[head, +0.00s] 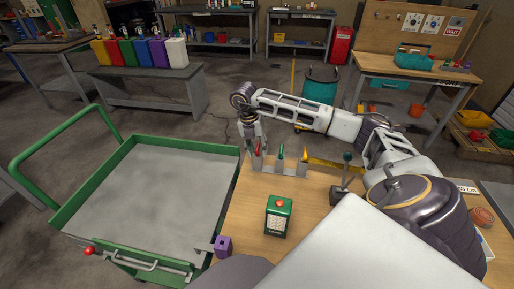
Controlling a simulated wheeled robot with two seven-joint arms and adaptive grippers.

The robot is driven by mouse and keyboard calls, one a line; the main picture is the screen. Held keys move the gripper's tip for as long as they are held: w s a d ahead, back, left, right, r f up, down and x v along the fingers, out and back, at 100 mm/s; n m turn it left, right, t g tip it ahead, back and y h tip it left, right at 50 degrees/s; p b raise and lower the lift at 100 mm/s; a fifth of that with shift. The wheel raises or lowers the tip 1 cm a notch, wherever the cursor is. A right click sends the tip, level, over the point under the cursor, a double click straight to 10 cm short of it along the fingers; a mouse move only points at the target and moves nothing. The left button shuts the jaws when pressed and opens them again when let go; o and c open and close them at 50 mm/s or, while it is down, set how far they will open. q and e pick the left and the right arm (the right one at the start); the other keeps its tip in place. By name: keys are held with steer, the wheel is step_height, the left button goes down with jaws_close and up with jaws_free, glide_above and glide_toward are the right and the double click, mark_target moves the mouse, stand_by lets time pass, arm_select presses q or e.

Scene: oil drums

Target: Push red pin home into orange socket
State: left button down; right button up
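A small grey rack (280,168) stands at the far left part of the wooden table, with coloured pieces along it. A red piece (257,151), which looks like the red pin, is at its left end. A green piece (281,152) is in the middle and an orange piece (304,154) at the right. I cannot tell whether the orange piece is the socket. My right gripper (256,146) points down at the rack's left end, with its fingers about the red piece. It is too small to tell whether they grip it. My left gripper is not in view.
The wooden table (244,205) holds a green box with an orange button (278,215), a purple block (222,246) and a dark lever (346,171). A green-framed cart (130,150) stands at the left. My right arm spans the table's far right side.

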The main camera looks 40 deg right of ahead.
steer(key=c, duration=0.8)
jaws_close()
steer(key=shift+r+p, duration=0.75)
steer(key=shift+r, duration=0.25)
steer(key=shift+r, duration=0.2)
steer(key=shift+r+p, duration=2.65)
steer(key=shift+r, duration=0.95)
step_height(320, 180, up, 13)
steer(key=p, duration=0.9)
